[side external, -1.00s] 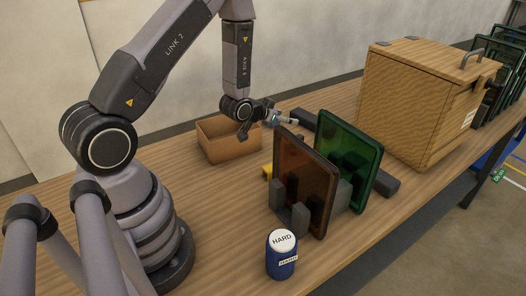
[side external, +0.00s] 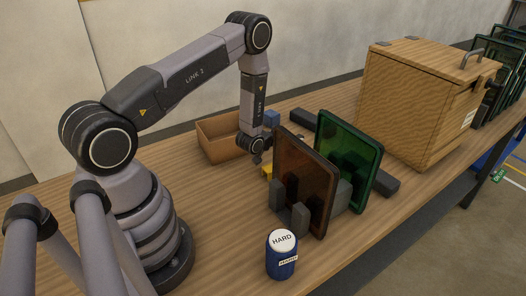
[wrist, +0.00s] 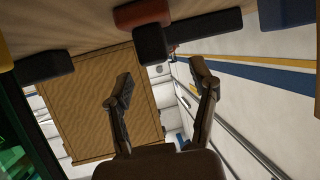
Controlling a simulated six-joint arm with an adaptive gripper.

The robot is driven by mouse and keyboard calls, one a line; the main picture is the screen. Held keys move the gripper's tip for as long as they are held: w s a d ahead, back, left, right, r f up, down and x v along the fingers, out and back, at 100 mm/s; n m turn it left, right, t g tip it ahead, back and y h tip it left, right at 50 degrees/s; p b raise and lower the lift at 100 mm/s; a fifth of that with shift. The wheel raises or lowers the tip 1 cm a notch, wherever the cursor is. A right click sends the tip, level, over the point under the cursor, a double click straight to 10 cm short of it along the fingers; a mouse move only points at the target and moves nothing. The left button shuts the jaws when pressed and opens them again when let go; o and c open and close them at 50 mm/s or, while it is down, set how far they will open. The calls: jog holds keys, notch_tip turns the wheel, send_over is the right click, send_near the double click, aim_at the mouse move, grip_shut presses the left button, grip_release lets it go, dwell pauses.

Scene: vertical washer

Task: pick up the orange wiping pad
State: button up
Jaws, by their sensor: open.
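A rounded red-orange block (wrist: 140,14), which looks like the orange wiping pad, lies on the table at the top edge of the wrist view, beside a dark bar. I cannot make it out in the side external view. My gripper (wrist: 166,84) is open and empty in the wrist view, its fingers apart, with the block beyond the fingertips in the picture and no contact. In the side external view my wrist hangs low between the cardboard bin and the brown panel, and the fingers cannot be made out.
A cardboard bin (side external: 212,142) stands left of my wrist. A yellow block (side external: 266,172) and a blue block (side external: 271,118) are close by. The brown panel (side external: 305,180) and green panel (side external: 350,150) stand upright at right. A wooden cabinet (side external: 420,105) is behind. A blue jar (side external: 282,262) stands in front.

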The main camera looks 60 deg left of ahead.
aim_at(300, 135)
jog(key=x, duration=0.4)
jog(key=shift+w, duration=0.45)
grip_shut()
